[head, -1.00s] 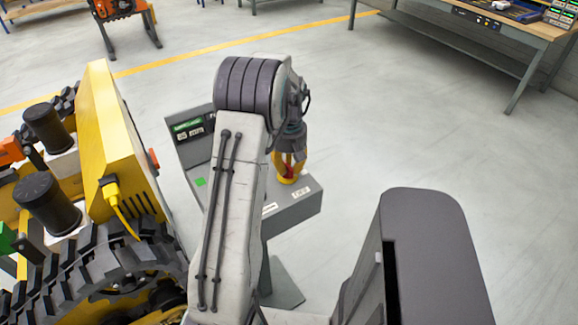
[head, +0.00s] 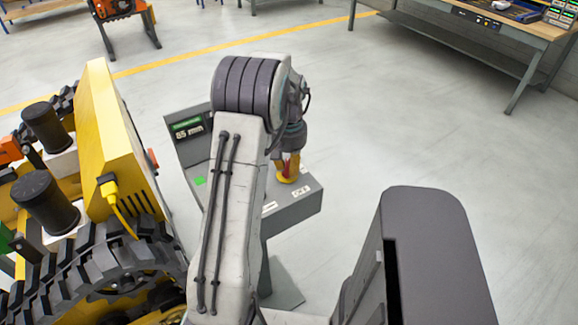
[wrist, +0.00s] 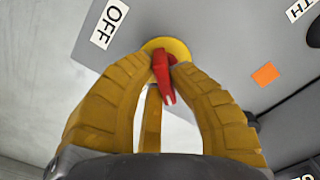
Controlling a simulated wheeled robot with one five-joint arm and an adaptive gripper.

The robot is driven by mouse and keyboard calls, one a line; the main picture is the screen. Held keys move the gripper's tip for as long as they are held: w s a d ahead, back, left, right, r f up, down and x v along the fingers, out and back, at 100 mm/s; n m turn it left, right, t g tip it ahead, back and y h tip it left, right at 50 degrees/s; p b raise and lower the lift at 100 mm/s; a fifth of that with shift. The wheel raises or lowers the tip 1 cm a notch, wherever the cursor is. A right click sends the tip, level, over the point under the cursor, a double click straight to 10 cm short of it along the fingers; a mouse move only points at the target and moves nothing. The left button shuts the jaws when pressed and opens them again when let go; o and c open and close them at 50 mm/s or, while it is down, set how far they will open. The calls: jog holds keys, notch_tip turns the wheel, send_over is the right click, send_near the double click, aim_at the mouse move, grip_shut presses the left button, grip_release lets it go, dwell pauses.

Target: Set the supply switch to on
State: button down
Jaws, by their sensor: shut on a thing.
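The supply switch shows in the wrist view as a red handle (wrist: 162,72) on a round yellow base (wrist: 176,46), set in a grey panel. A white label reading OFF (wrist: 115,20) is to the left of the base. My gripper (wrist: 160,70) has yellow ribbed fingers, shut on the red handle from both sides. The handle slants slightly in this view. In the head view my gripper (head: 288,172) points down at the grey console (head: 290,210), with a little red showing between its fingers. Any ON label is not readable.
An orange square (wrist: 265,74) and cut-off labels are on the panel in the wrist view. A yellow tracked carrier (head: 120,150) stands close on the left. A workbench (head: 480,30) is at the back right. The floor right of the console is open.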

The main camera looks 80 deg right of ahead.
aim_at(288, 165)
jog(key=m, duration=0.5)
jog(key=shift+a+m, duration=0.1)
jog(key=shift+m, duration=0.2)
jog(key=shift+w+a+m+b, duration=0.1)
jog(key=shift+m+b, duration=0.2)
jog(key=shift+m, duration=2)
jog(key=c, duration=1.1)
grip_release()
notch_tip(288, 165, up, 12)
